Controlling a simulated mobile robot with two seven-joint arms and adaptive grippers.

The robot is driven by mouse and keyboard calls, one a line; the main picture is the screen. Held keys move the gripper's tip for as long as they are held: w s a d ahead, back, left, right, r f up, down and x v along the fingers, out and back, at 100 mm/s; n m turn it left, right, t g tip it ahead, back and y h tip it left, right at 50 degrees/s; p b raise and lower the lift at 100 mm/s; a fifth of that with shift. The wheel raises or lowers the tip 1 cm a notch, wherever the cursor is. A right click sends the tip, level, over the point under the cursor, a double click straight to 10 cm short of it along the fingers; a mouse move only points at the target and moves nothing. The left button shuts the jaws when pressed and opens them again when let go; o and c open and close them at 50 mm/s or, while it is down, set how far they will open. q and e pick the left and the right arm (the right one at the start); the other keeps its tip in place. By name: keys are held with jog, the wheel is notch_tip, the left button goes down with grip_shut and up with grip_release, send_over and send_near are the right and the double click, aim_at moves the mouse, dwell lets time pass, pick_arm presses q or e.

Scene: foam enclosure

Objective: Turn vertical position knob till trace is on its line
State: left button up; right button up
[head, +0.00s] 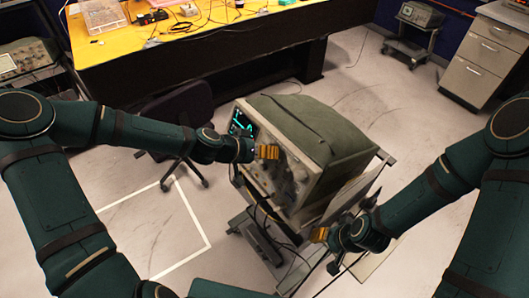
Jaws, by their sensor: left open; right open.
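The oscilloscope (322,138) stands on a cart in the middle of the head view, its front panel facing left. Its screen (242,122) shows a bright cyan trace; whether the trace lies on a line is too small to tell. Knobs show on the panel below the screen, but I cannot tell which is the vertical position knob. My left gripper (268,152) is open, with its orange fingertips in front of the panel beside the screen. It hides part of the panel, and contact is unclear. My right gripper (320,234) is open and empty, low in front of the cart.
The cart (372,188) carries the oscilloscope, and dark cables hang below its front. An office chair (180,110) stands behind my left arm. A yellow-topped workbench (130,55) lies at the back. White tape (197,222) marks clear floor at left. A drawer cabinet (487,58) stands far right.

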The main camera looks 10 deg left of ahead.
pick_arm(q)
grip_shut()
jog(key=shift+s+f, duration=0.15)
dwell(0.9)
jog(key=shift+n, duration=0.4)
